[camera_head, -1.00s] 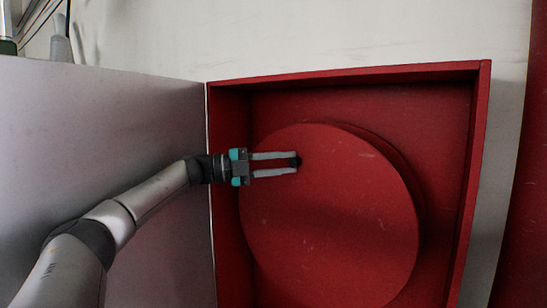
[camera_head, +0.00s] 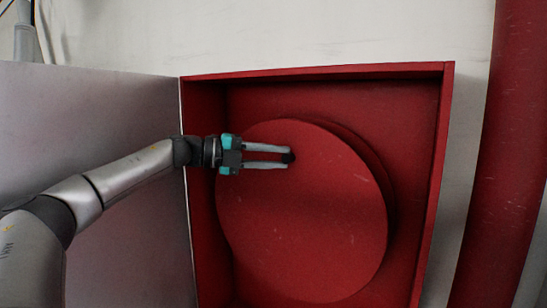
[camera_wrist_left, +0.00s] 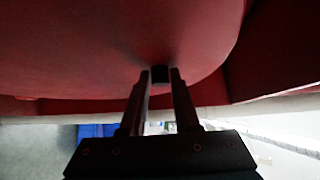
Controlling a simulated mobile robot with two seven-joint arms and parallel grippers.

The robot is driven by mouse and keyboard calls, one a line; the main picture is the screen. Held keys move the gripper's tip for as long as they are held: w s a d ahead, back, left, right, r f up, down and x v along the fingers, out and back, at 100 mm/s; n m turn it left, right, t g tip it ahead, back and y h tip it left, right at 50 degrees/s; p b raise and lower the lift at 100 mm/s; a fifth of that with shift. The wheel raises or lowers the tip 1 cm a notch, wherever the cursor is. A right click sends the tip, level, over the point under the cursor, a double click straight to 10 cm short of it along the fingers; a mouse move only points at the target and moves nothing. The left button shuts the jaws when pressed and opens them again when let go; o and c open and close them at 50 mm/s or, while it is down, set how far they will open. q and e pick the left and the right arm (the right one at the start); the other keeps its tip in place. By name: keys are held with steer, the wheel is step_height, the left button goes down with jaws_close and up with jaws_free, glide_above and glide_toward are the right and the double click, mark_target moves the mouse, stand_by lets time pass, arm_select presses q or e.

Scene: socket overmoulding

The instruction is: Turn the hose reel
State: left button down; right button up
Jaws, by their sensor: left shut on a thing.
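The hose reel (camera_head: 305,225) is a large red disc inside an open red cabinet (camera_head: 410,200). A small dark handle (camera_head: 290,156) sticks out near the reel's upper edge. My left gripper (camera_head: 287,156) comes in from the left, and its two fingers are shut on the handle. The left wrist view shows the dark handle (camera_wrist_left: 160,74) between the fingertips, with the red reel (camera_wrist_left: 120,40) behind. My right gripper is not in view.
A grey panel (camera_head: 100,110) stands along the cabinet's left side, and my left arm passes in front of it. A thick red pipe (camera_head: 510,150) runs down the wall (camera_head: 290,35) on the right.

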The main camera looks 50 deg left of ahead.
arm_select(q)
steer(key=shift+r, duration=0.8)
steer(key=c, duration=1)
jaws_free()
steer(key=shift+c, duration=0.2)
steer(key=shift+o, duration=1.4)
steer(key=shift+d, duration=0.1)
steer(key=shift+o, duration=0.5)
steer(key=shift+f, duration=0.15)
steer(key=shift+f, duration=0.15)
